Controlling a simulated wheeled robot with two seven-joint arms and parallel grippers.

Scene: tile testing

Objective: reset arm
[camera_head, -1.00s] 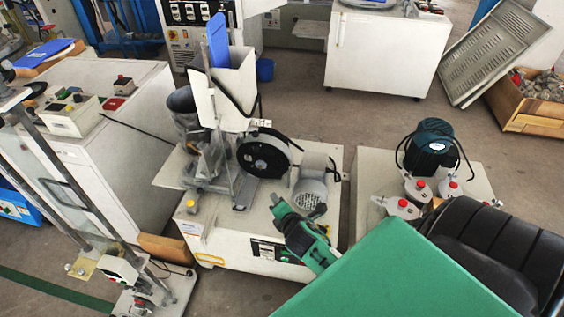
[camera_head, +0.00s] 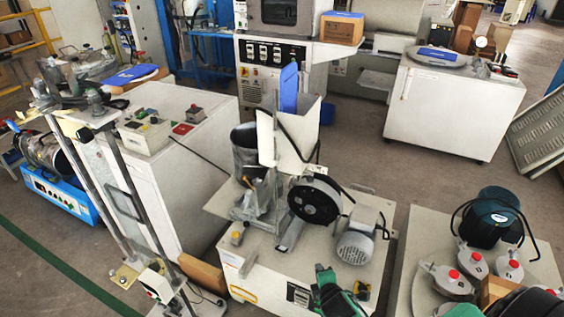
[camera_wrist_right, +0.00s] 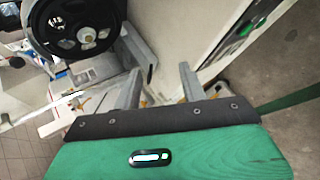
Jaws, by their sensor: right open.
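The right wrist view shows my right gripper (camera_wrist_right: 160,78) with its two grey fingers spread apart and nothing between them. Its green housing fills the bottom of that view. A black wheel (camera_wrist_right: 80,28) of a machine is beyond the fingers to the upper left. In the head view, green and black parts of my arm show at the bottom edge, in front of the machine with the black wheel (camera_head: 314,201). The fingers cannot be made out there. My left gripper is in neither view.
A grey motor (camera_head: 355,246) sits beside the wheel on a white base. At right, a white platform (camera_head: 425,240) carries a dark green motor (camera_head: 492,215) and several red-capped parts. A white cabinet (camera_head: 450,108) stands behind. Bare floor (camera_head: 365,165) lies between.

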